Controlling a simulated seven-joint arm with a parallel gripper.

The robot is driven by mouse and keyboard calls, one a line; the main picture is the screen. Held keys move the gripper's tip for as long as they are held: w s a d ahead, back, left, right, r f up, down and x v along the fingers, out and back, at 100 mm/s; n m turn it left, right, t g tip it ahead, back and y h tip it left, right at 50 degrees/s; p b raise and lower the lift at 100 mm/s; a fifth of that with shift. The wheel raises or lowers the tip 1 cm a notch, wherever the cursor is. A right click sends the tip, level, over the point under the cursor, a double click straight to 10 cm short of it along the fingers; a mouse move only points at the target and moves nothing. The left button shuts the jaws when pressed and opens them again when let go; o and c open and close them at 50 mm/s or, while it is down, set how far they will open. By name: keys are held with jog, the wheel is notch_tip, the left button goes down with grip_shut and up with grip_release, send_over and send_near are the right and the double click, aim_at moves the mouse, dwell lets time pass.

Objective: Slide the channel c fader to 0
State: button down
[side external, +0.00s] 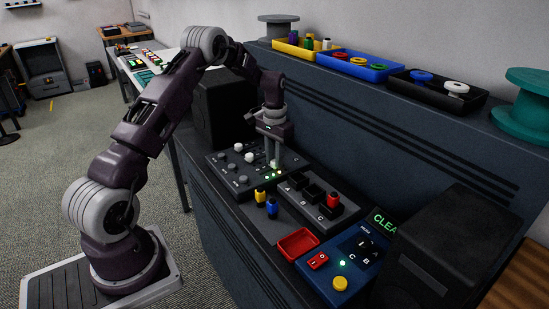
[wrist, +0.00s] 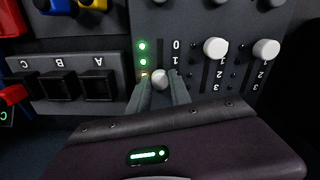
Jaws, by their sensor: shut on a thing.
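The fader panel (side external: 240,180) is a dark box with three white-capped faders. In the wrist view, the fader at the left, beside the lit lamps, has its white knob (wrist: 160,79) between my fingertips. My gripper (wrist: 161,84) is shut on this knob. The knob sits below the 1 mark, away from the 0 mark (wrist: 177,44). My fingers hide the lower marks. The other two white knobs (wrist: 215,47) (wrist: 266,49) stand level with the 0 end. In the side view my gripper (side external: 272,162) reaches down onto the panel's right part.
A box with sockets A, B and C (side external: 302,192) stands close beside the panel, with a red plug in C. Yellow and blue plugs (side external: 260,196) stand in front. A red tray (side external: 298,243) and blue control box (side external: 343,262) lie nearer. A black box (side external: 220,108) stands behind.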

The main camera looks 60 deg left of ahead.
aim_at(261, 174)
dwell(0.5)
jog(key=shift+s, duration=2.65)
jog(key=c, duration=1.2)
grip_release()
jog(key=shift+c, duration=0.2)
jog(key=shift+o, duration=0.4)
jog(key=shift+r, duration=0.15)
notch_tip(261, 174, up, 7)
